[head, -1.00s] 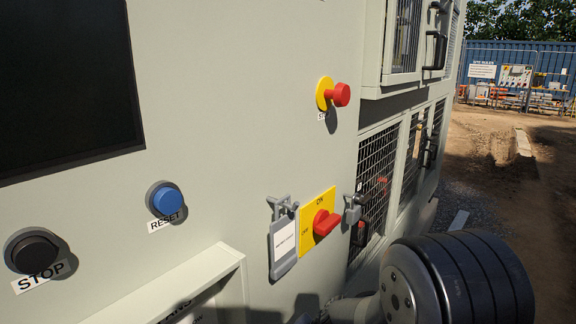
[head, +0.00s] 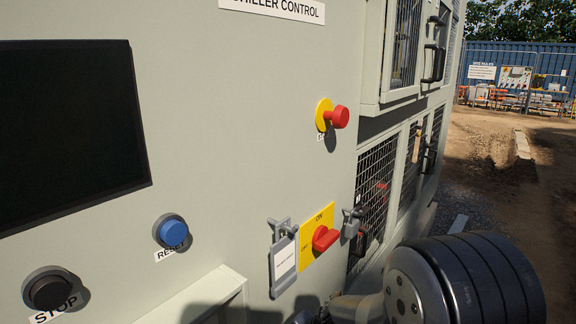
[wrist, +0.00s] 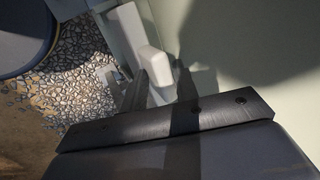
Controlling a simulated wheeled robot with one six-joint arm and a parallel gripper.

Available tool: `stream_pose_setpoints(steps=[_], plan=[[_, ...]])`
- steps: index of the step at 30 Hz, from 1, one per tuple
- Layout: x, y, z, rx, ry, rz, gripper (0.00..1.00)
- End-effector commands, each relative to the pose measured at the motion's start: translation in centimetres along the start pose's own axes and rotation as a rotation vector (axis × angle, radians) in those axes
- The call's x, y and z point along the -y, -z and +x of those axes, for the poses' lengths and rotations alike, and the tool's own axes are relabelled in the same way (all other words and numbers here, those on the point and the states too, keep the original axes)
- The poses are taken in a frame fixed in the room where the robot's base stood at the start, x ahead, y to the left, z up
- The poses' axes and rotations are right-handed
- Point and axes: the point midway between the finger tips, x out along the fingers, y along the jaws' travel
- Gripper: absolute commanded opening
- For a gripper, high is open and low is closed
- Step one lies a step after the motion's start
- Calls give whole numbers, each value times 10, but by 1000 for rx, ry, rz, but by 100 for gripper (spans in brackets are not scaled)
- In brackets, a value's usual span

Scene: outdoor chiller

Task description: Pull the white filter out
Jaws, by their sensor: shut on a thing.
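In the wrist view, a white block (wrist: 155,64), which appears to be the filter's end or handle, sits between the two dark fingers of my gripper (wrist: 160,88). The fingers are closed on it. A larger white piece (wrist: 128,28) lies just beyond it, beside a pale panel. Whether the two white parts are joined is hard to tell. The rest of the filter is hidden. In the head view the filter is not recognisable, and my gripper is mostly cut off at the bottom edge.
The chiller's front carries a red emergency knob (head: 337,118), a red rotary switch on a yellow plate (head: 325,238), a grey hanging tag (head: 284,262), a blue reset button (head: 172,232) and a black stop button (head: 48,291). Gravel (wrist: 55,85) shows below in the wrist view.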

Motion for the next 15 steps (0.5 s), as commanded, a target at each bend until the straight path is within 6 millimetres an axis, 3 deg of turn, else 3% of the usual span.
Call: stream_pose_setpoints(steps=[15], plan=[[23, 2, -36, -6, 8, -1, 0]])
